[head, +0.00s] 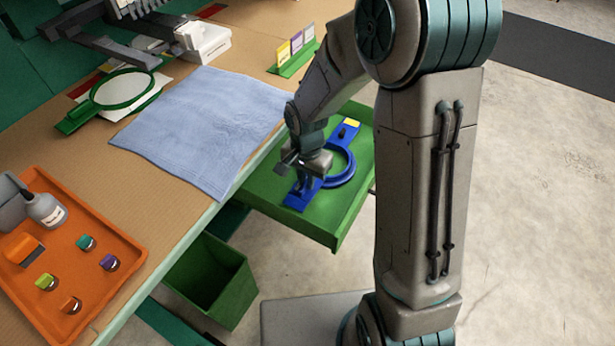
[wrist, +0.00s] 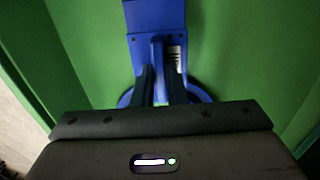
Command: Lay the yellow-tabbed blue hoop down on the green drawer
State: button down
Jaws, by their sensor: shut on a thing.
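The blue hoop (head: 345,179) has a long flat bar with a yellow tab (head: 351,122) at its far end. It is over the open green drawer (head: 326,222), lying flat or nearly flat; I cannot tell whether it touches the drawer floor. My gripper (head: 306,182) is above the hoop's bar and shut on it. In the wrist view the two dark fingers (wrist: 158,88) close on a raised blue part of the hoop (wrist: 157,18), with green drawer surface behind. The wrist body hides most of the ring there.
A green bin (head: 212,283) stands below the bench edge. Open floor lies at right.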

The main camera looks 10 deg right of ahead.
jog(key=shift+f, duration=0.15)
jog(key=c, duration=1.4)
grip_release()
notch_tip(320, 180, up, 14)
jog(key=p, duration=0.3)
jog(key=s+d+r+n+t+p, duration=0.1)
jog(key=s+d+r+n+p, duration=0.1)
jog(key=s+d+r+p, duration=0.1)
jog(key=s+d+r+n+t+p, duration=0.1)
jog(key=s+r+p, duration=0.4)
jog(key=r, duration=0.5)
jog(key=s+d+r+n+p, duration=0.4)
jog(key=s+d+r, duration=0.1)
jog(key=s+r, duration=0.1)
jog(key=shift+s+d+r+t, duration=0.3)
jog(key=shift+t, duration=0.1)
